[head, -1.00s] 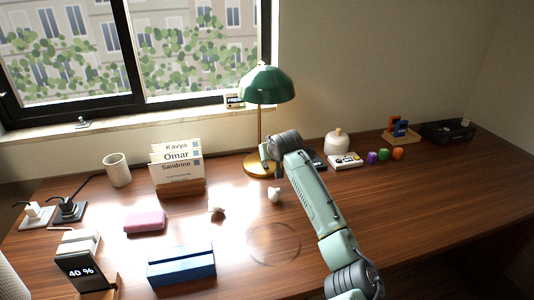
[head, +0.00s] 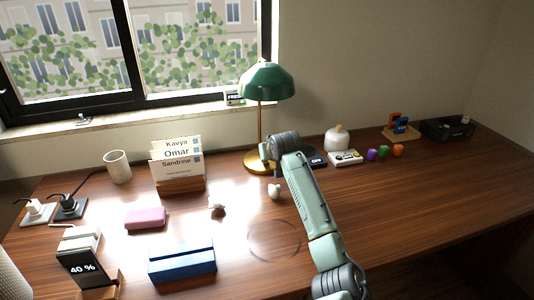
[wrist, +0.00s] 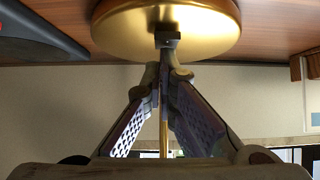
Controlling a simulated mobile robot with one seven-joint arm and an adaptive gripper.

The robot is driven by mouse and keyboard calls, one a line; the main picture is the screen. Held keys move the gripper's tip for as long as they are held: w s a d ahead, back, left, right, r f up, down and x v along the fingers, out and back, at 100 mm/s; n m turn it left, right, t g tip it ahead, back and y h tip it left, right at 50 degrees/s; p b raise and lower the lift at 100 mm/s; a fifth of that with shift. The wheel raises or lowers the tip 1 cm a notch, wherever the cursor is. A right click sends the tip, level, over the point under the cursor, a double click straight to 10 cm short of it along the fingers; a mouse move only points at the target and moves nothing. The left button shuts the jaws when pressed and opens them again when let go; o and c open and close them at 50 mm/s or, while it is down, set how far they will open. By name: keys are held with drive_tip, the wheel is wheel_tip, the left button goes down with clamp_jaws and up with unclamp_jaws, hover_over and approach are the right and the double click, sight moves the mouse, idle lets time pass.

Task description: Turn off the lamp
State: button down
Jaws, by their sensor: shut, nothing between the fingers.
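The lamp has a green dome shade (head: 266,82), a thin brass stem and a round brass base (head: 256,168) on the wooden desk. In the wrist view, the gold base (wrist: 205,30) fills the top of the picture. My gripper (wrist: 165,78) is shut and empty, its fingers brought together close to the base. A small dark block (wrist: 167,39) shows at the base's rim by the fingertips; I cannot tell whether they touch it. In the head view my wrist hides the fingers and part of the base. I cannot tell whether the bulb is lit.
Near the lamp are a card holder (head: 177,168), a small white object (head: 274,191), a white rounded jar (head: 337,138) and a white device (head: 345,158). A mug (head: 117,167), pink block (head: 146,218) and blue box (head: 182,262) stand left.

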drive_tip(key=shift+s, duration=0.15)
drive_tip(key=shift+s+d+f, duration=0.15)
drive_tip(key=shift+s+d, duration=0.1)
drive_tip(key=shift+s, duration=0.4)
drive_tip(key=shift+r+p, duration=0.5)
drive_tip(key=shift+p, duration=0.15)
wheel_tip(320, 180, up, 3)
drive_tip(key=p, duration=0.2)
drive_tip(key=shift+s+a+r+p, duration=0.1)
drive_tip(key=shift+r+p, duration=0.1)
drive_tip(key=shift+p, duration=0.1)
drive_tip(key=b+v, duration=0.3)
drive_tip(key=v, duration=0.7)
drive_tip(key=shift+s+f, duration=0.1)
drive_tip(key=shift+s, duration=0.05)
